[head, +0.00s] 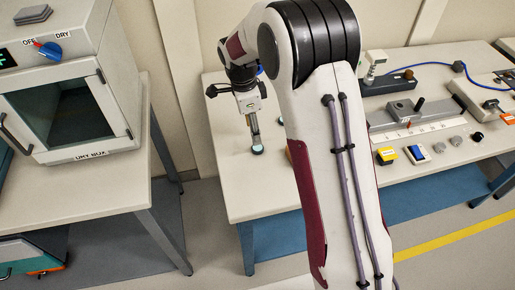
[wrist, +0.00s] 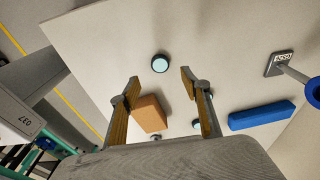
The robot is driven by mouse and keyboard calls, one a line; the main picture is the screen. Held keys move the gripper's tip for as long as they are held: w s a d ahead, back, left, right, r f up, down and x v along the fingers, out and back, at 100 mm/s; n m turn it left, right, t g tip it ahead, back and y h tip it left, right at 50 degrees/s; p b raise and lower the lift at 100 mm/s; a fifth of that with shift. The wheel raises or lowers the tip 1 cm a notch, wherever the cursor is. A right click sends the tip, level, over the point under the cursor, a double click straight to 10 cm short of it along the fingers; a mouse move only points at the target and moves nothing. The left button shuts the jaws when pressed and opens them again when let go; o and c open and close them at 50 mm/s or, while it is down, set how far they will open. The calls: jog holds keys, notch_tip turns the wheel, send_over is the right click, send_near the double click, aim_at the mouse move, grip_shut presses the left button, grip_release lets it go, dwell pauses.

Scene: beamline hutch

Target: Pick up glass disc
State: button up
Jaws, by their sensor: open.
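The glass disc is a small round pale-blue piece with a dark rim. In the wrist view the disc (wrist: 160,63) lies flat on the light tabletop, beyond my fingertips and roughly centred between them. In the head view the disc (head: 257,150) shows near the left part of the table, just under my gripper (head: 255,130). In the wrist view my gripper (wrist: 160,81) is open with nothing between its fingers. The fingertips look apart from the disc; their exact height above it is hard to tell.
The dry box (head: 70,90) stands on another table. Instruments crowd the worktable's right (head: 420,110).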

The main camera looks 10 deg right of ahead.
aim_at(257, 147)
dwell(0.3)
jog(key=shift+d+f, duration=0.2)
jog(key=shift+f, duration=1.1)
jog(key=shift+d+f, duration=0.2)
jog(key=shift+f, duration=1.1)
jog(key=shift+d+f, duration=0.15)
jog(key=shift+f, duration=1.1)
jog(key=c, duration=1)
